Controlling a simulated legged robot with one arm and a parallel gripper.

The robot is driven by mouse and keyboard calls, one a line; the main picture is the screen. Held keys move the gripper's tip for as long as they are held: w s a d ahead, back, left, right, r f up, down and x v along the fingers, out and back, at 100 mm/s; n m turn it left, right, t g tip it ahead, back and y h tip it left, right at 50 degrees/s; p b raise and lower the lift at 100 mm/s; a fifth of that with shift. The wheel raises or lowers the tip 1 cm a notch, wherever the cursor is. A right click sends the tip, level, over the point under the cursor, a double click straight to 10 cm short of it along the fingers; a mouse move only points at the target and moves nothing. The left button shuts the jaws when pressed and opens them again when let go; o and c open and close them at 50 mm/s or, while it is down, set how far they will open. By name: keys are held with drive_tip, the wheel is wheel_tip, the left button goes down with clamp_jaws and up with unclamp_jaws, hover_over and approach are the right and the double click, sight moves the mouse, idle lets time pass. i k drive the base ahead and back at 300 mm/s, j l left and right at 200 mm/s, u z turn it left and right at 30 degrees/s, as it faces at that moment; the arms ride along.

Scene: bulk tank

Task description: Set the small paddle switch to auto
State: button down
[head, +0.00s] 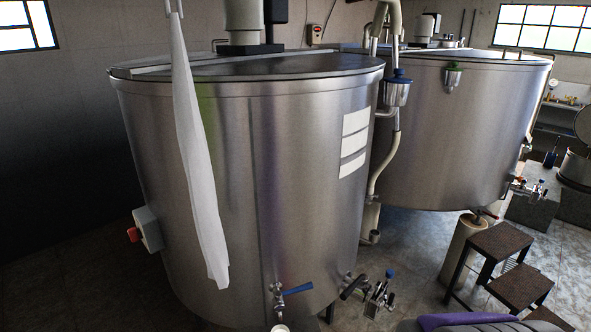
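A small pale grey box (148,228) is fixed low on the left side of the near steel tank. A red knob or paddle (134,234) sticks out from its left face. The box is seen nearly edge-on, so its markings and the switch position cannot be read. I cannot tell for certain that this red part is the small paddle switch. No auto label is readable in the head view. My gripper is not in view.
The near tank (290,190) fills the middle, with a white cloth (200,170) hanging down its front. A blue-handled valve (295,290) juts out at its base. A second tank (450,130) and a step stool (505,265) stand right. Floor at lower left looks clear.

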sight(134, 234)
drive_tip(key=u, duration=1.3)
drive_tip(key=j+z, duration=0.3)
drive_tip(key=j, duration=0.85)
drive_tip(key=i+u, duration=0.3)
drive_tip(key=i, duration=0.4)
